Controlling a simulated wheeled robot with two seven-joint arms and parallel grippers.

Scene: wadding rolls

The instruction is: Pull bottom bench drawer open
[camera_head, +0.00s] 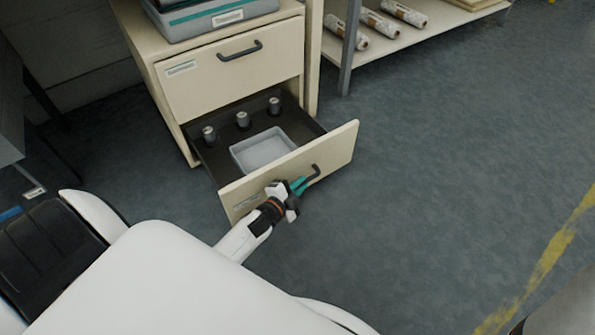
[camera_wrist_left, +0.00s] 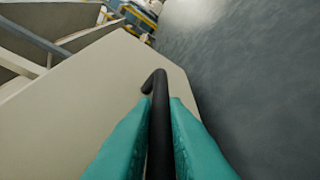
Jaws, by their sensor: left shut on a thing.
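The bottom bench drawer (camera_head: 335,150) stands pulled well out of the cream cabinet in the head view. Inside it are a grey tray (camera_head: 262,150) and three small dark cylinders with light tops (camera_head: 242,119). My left gripper (camera_head: 303,184) is at the drawer front, shut on its dark bar handle (camera_head: 315,172). In the left wrist view the teal fingers (camera_wrist_left: 158,135) lie on both sides of the black handle (camera_wrist_left: 158,100), with the cream drawer front (camera_wrist_left: 95,95) behind it. My right gripper is not in view.
The upper drawer (camera_head: 230,75) is closed, with a grey bin (camera_head: 215,18) on the cabinet top. A shelf (camera_head: 400,40) with several wadding rolls (camera_head: 380,24) stands right of the cabinet. The floor right of the drawer is clear, with a yellow line (camera_head: 545,255).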

